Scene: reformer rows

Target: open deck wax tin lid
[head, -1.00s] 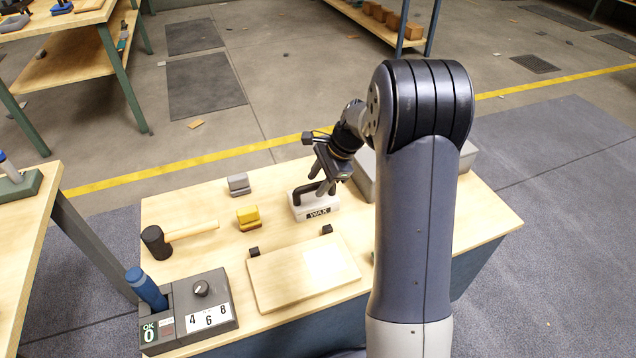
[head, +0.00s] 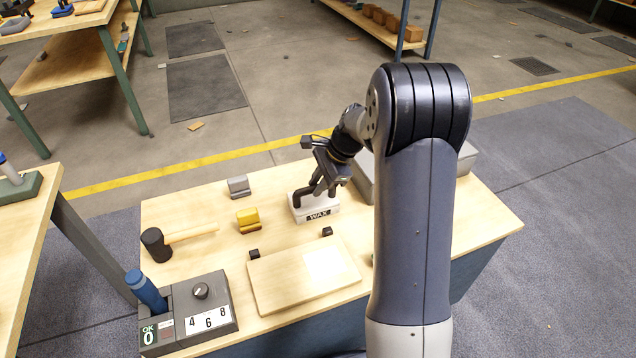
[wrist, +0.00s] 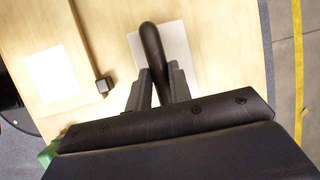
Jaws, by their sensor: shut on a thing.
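The wax tin (head: 317,214) is a white box labelled WAX near the middle of the bench. It also shows in the wrist view (wrist: 178,42), below my gripper. A dark handle (head: 303,196) rises from its top, and in the wrist view the handle (wrist: 152,45) runs between my fingers. My gripper (head: 318,186) is over the tin, tilted, with its fingers closed around the handle; the fingers (wrist: 158,88) press on it from both sides. The lid's seam and most of the lid's far side are hidden by my arm and fingers.
A pale board (head: 300,276) lies in front of the tin. A yellow block (head: 248,218), a grey block (head: 239,185) and a mallet (head: 158,243) are to the left. A dial box (head: 201,310) stands front left. A grey box (head: 364,172) stands behind my arm.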

